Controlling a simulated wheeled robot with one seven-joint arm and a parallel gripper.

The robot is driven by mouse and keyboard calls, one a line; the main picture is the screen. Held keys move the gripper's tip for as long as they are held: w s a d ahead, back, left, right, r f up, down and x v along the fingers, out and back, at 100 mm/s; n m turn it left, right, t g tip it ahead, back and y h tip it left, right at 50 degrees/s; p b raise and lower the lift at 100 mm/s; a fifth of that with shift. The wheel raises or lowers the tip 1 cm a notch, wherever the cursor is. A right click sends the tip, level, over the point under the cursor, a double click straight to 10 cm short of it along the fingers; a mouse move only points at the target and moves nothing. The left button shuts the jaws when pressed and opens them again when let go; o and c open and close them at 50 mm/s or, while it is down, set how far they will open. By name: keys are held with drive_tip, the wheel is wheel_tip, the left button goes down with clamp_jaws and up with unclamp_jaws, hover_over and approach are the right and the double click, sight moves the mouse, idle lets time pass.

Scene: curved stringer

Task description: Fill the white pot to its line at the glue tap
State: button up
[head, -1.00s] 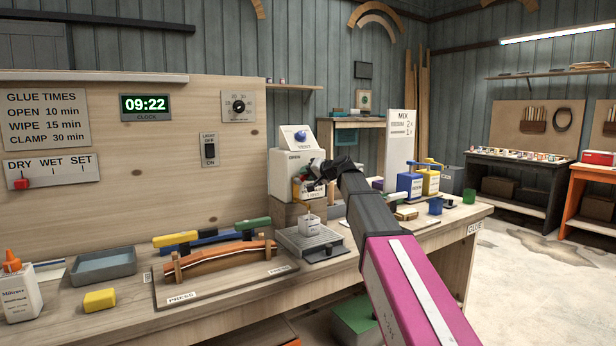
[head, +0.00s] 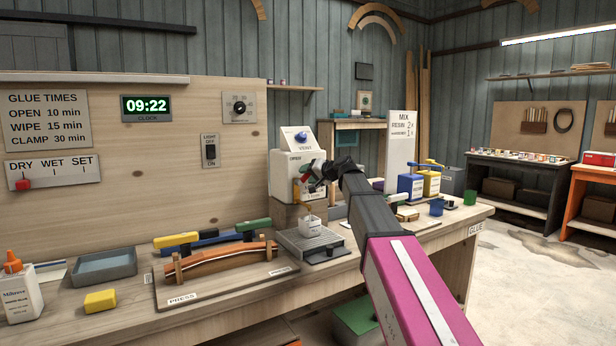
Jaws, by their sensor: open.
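The white pot (head: 310,226) stands upright on the grey grated tray (head: 292,239), below the front of the white glue dispenser (head: 283,178). A small amber streak (head: 298,209) shows between the dispenser's front and the pot; I cannot tell whether it is running glue. My gripper (head: 317,177) is open at the dispenser's tap, beside a small red and green part (head: 305,172). Its dark fingers partly cover the tap, and I cannot tell whether they touch it. The pot's line and the level inside are too small to read.
The press board with a curved wooden strip (head: 220,262) lies left of the tray. Blue (head: 410,186) and yellow (head: 431,182) dispensers stand to the right, with small cups nearby. A yellow sponge (head: 100,301) and glue bottle (head: 20,288) are at the bench's left.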

drive_tip(key=v, duration=1)
drive_tip(key=shift+d, duration=0.15)
drive_tip(key=shift+s, duration=0.1)
